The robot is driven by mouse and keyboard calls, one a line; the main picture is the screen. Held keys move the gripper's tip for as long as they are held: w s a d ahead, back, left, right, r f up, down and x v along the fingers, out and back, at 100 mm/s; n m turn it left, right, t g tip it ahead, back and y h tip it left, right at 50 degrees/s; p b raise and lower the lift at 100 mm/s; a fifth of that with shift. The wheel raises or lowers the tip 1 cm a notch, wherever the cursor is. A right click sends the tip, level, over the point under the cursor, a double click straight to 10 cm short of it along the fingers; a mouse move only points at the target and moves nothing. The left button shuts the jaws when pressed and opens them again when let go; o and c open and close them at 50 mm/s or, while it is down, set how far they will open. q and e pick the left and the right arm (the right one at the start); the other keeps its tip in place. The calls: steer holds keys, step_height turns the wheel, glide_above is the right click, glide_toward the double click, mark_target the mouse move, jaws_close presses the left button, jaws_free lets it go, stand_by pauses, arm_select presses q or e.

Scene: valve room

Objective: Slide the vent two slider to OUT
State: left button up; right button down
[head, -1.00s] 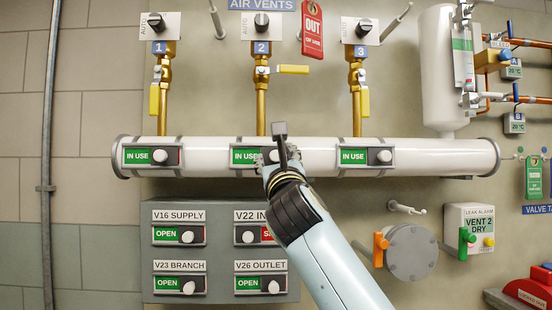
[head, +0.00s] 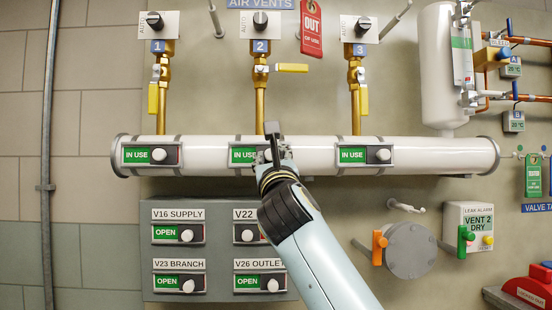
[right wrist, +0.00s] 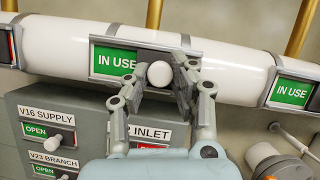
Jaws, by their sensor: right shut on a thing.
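The vent two slider (head: 243,155) is the middle of three on the white horizontal pipe, below the pipe marked 2. Its green window reads IN USE, and its round white knob (right wrist: 160,75) shows at the right of the window in the right wrist view. My right gripper (head: 272,150) is at this slider and hides the knob in the head view. In the right wrist view its two fingers (right wrist: 158,86) stand either side of the knob, shut on it. My left gripper is in neither view.
Similar sliders sit left (head: 150,155) and right (head: 366,155) on the pipe, both reading IN USE. A grey panel (head: 214,209) with several valve sliders lies below, partly behind my arm. A yellow lever (head: 292,68) and a red OUT tag (head: 312,30) hang above.

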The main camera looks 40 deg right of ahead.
steer(key=w+a, duration=0.2)
steer(key=a, duration=0.1)
steer(key=w+a, duration=0.1)
steer(key=shift+a, duration=0.35)
steer(key=shift+s+d, duration=0.1)
steer(key=c, duration=1.5)
jaws_free()
steer(key=o, duration=0.4)
steer(key=shift+a, duration=0.2)
steer(key=shift+d+r, duration=0.1)
step_height(320, 180, up, 10)
steer(key=shift+f, duration=0.1)
